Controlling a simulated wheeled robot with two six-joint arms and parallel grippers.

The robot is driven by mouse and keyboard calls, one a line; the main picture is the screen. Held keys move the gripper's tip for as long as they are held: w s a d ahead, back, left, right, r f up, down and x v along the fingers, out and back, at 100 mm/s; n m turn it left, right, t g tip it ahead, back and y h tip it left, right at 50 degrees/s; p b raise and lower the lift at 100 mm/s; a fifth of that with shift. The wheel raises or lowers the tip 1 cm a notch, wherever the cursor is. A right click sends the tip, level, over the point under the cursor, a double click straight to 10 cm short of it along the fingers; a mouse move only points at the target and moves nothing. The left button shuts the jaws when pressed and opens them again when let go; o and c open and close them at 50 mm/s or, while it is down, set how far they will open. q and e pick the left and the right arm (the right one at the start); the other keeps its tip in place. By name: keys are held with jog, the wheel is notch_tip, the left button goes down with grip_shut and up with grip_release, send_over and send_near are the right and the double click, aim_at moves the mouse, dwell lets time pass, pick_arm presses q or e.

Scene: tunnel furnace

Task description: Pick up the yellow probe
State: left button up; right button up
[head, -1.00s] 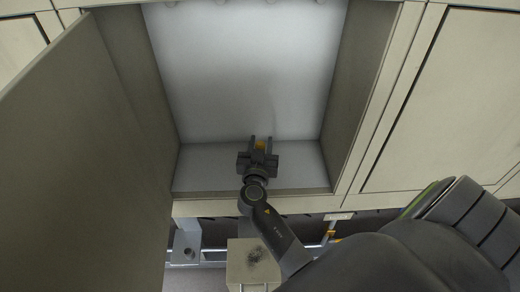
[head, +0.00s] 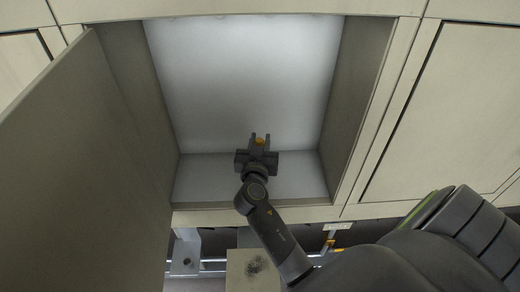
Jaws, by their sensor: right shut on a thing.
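The yellow probe (head: 260,141) shows as a small yellow-orange piece between the fingers of my right gripper (head: 260,139). The right gripper is shut on it, inside an open cabinet compartment (head: 326,172). The fingers hide most of the probe, so its full length and tilt cannot be told. My right arm comes in from the lower right. My left gripper is not in the picture.
The cabinet door (head: 85,165) stands open on the left. The compartment's right side wall (head: 362,95) and front lip bound the space around the gripper. The rest of the compartment looks empty. A small box (head: 245,268) with a dark patch on top sits below the opening.

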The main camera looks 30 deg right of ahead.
notch_tip(320, 180, up, 13)
jog(key=p, duration=0.1)
jog(key=shift+f, duration=0.15)
dwell(0.3)
notch_tip(320, 180, up, 10)
jog(key=p, duration=0.8)
dwell(0.5)
jog(key=shift+f, duration=0.1)
